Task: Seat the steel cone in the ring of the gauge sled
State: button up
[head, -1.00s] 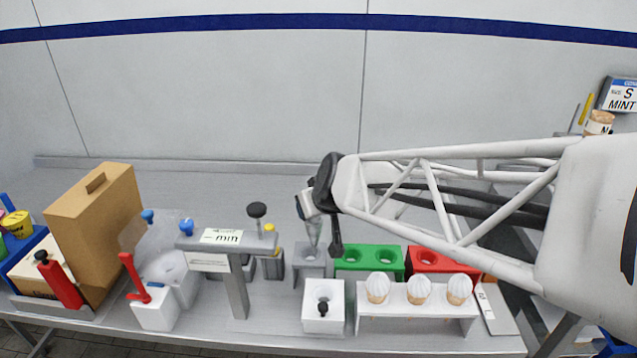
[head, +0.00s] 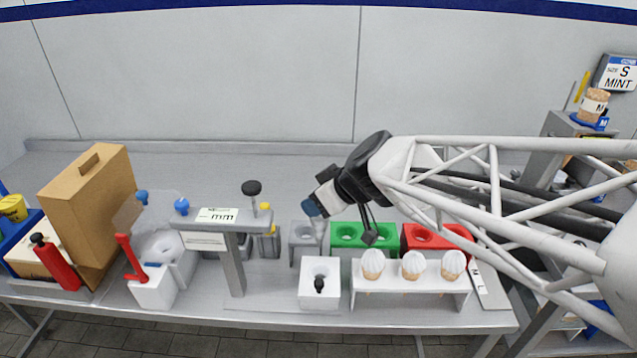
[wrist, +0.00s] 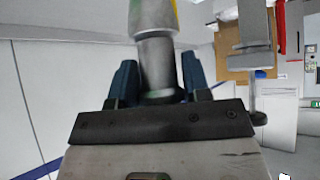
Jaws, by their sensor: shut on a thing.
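My gripper (head: 312,207) hangs above the grey holed block (head: 300,234), left of the green block. In the wrist view its two blue fingers (wrist: 158,80) are shut on a grey steel piece, the steel cone (wrist: 155,62), with a yellow and green band at its far end. In the head view the cone is hard to make out under the fingers, and I cannot tell its contact with the block. The gauge stand (head: 218,231), marked mm, is to the left. I cannot pick out the sled's ring with certainty; a white block with a black knob (head: 319,285) stands in front.
The green holed block (head: 362,229) and red holed block (head: 415,231) stand right of the grey one. A white rack (head: 440,277) of wrapped cones is in front of them. A white device with a red lever (head: 129,254) and a brown case (head: 88,205) are left.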

jog(key=s+r+n+g+y, duration=0.1)
jog(key=s+r+n+g, duration=0.3)
jog(key=s+n, duration=0.1)
jog(key=shift+s+d+n+g+y, duration=0.2)
jog(key=shift+s+n+g+y, duration=0.15)
jog(key=shift+n, duration=0.25)
jog(key=shift+f, duration=5.25)
jog(key=o, duration=1.1)
